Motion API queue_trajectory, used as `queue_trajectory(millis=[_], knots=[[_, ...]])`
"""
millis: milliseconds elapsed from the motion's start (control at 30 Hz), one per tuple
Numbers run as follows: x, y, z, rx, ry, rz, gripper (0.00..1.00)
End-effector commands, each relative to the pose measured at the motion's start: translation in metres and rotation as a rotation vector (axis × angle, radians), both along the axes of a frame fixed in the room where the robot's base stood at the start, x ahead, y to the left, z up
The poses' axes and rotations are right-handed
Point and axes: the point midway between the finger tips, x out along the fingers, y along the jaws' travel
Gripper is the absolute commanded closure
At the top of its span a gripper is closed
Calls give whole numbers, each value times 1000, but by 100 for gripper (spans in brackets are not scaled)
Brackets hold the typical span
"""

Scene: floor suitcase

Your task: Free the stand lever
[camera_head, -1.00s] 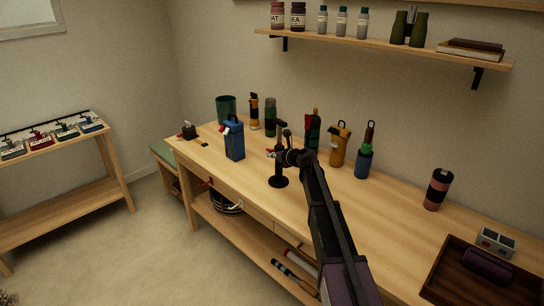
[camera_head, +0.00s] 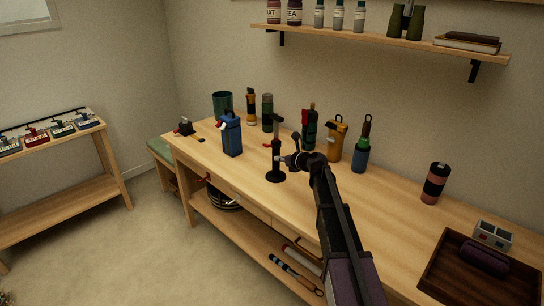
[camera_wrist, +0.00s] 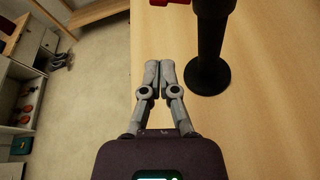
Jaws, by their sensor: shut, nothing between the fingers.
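A black stand (camera_head: 275,160) with a round base stands upright on the workbench (camera_head: 225,165). A small red piece (camera_head: 267,145), perhaps its lever, sticks out to the left of the post. In the wrist view the lower post and base of the stand (camera_wrist: 208,75) are right of my fingers, and a red part (camera_wrist: 175,2) shows at the top edge. My gripper (camera_head: 284,161) is just right of the stand in the head view. In the wrist view my gripper (camera_wrist: 159,65) is shut and empty, apart from the base. The stand's upper part is outside the wrist view.
A blue canister (camera_head: 232,135) stands left of the stand. Several bottles and a yellow canister (camera_head: 336,138) line the back. A dark tray (camera_head: 450,275) is at the right. The bench between the stand and the tray is mostly clear, under my arm.

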Motion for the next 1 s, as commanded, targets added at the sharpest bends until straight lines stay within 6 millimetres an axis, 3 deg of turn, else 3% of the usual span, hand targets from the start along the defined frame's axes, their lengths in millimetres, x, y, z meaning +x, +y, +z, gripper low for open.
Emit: queue_trajectory(millis=[300,767,1000], knots=[[-20,-19,9,-1,0,1,100],[-21,-20,9,-4,-1,2,100],[-41,-15,8,-127,-45,73,100]])
